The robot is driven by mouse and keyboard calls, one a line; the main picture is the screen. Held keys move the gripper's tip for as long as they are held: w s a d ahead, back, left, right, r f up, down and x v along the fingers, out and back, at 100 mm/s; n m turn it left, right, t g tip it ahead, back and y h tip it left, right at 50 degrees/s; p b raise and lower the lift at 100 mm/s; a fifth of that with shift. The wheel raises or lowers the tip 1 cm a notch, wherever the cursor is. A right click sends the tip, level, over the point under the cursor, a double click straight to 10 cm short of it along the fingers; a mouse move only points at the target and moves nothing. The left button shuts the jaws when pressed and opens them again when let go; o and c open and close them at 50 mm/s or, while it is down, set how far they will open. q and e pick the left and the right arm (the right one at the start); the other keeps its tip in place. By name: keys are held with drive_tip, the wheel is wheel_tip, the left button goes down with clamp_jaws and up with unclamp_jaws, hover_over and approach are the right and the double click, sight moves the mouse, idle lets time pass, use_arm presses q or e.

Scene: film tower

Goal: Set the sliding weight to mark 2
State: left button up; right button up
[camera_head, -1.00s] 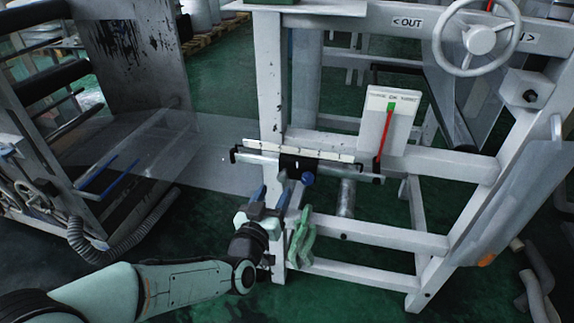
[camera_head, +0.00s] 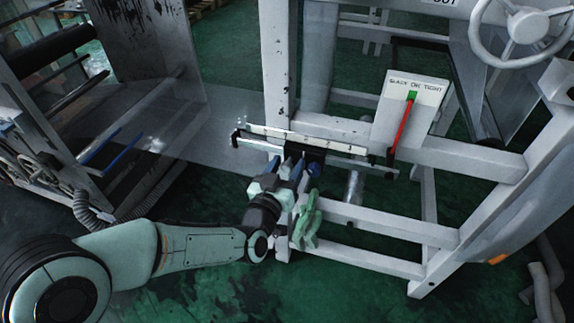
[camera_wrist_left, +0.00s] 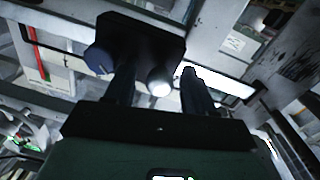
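The sliding weight (camera_head: 315,154) is a dark block around the middle of the horizontal bar (camera_head: 374,168). A pale scale strip (camera_head: 335,144) runs behind it; its marks are too small to read. My left gripper (camera_head: 291,170) is just in front of and below the weight. In the left wrist view the weight (camera_wrist_left: 140,40) is close ahead, with a blue knob (camera_wrist_left: 98,58) on its left. The fingers of my left gripper (camera_wrist_left: 160,92) stand apart, with a bright round end between them in the picture. Contact cannot be told. My right gripper is not in view.
A white gauge (camera_head: 411,98) with a red needle stands behind the bar; the needle tip is by a green mark. The white frame (camera_head: 279,70) surrounds the bar. A green cloth-like item (camera_head: 306,222) hangs below. A handwheel (camera_head: 527,25) is at upper right.

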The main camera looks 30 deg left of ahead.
sight(308, 172)
use_arm(q)
clamp_jaws()
drive_tip(key=shift+w+d, duration=0.2)
drive_tip(key=shift+d, duration=0.65)
drive_tip(key=shift+w+d, duration=0.2)
drive_tip(key=shift+d, duration=0.6)
drive_tip(key=shift+w+d, duration=0.2)
drive_tip(key=shift+d, duration=0.65)
